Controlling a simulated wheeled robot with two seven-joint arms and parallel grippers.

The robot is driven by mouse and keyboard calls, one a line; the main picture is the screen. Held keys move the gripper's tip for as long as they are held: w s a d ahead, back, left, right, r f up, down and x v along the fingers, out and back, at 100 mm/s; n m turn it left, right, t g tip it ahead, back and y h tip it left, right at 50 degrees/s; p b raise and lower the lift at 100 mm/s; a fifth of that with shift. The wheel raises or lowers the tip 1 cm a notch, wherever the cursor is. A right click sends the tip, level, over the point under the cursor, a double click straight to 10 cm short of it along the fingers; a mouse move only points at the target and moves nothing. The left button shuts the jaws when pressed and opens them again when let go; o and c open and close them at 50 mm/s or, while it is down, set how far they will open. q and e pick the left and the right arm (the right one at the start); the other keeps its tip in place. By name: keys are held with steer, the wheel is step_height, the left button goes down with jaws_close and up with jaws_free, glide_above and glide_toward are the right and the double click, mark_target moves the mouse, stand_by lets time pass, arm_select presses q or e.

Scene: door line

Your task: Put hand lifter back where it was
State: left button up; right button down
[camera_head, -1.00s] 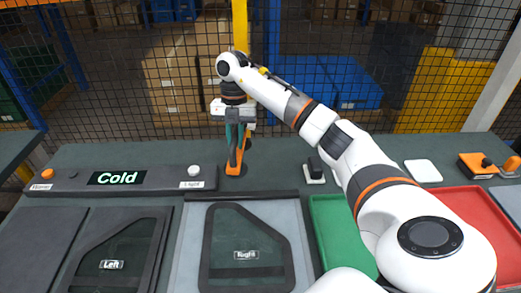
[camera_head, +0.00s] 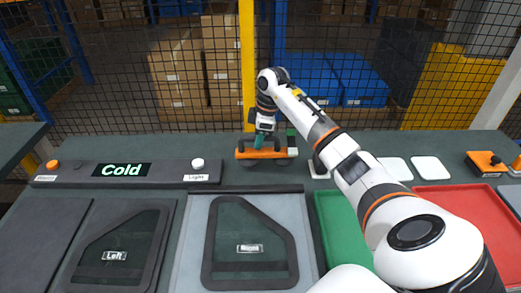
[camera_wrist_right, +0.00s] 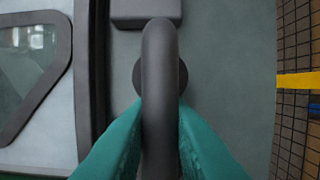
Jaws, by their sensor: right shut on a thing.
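The hand lifter (camera_head: 252,154) is an orange bar with dark cups and a dark handle. In the head view it is upright, its bar lying left to right, at the back of the dark table behind the right door panel. My right gripper (camera_head: 259,141) comes down from above and is shut on its handle. In the right wrist view the dark handle (camera_wrist_right: 160,65) runs between the teal fingers of the same gripper (camera_wrist_right: 158,118), with a round dark cup below. I cannot tell whether the cups touch the table. My left gripper is out of view.
A console (camera_head: 65,180) with a "Cold" display stands left of the lifter. The left panel (camera_head: 125,240) and right panel (camera_head: 250,203) lie in front. A green tray (camera_head: 340,235), white pads (camera_head: 431,168) and a red tray (camera_head: 455,205) are on the right. A mesh fence stands behind.

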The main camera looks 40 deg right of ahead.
mark_target(259, 152)
steer(key=shift+f+p, duration=0.3)
steer(key=shift+f, duration=2.25)
steer(key=c, duration=1.3)
jaws_free()
steer(key=shift+f, duration=0.15)
steer(key=shift+c, duration=0.2)
steer(key=r, duration=0.4)
steer(key=s+d+r+b, duration=0.1)
steer(key=r, duration=0.7)
steer(key=shift+s+d, duration=0.3)
steer(key=shift+d, duration=0.1)
steer(key=shift+r, duration=0.1)
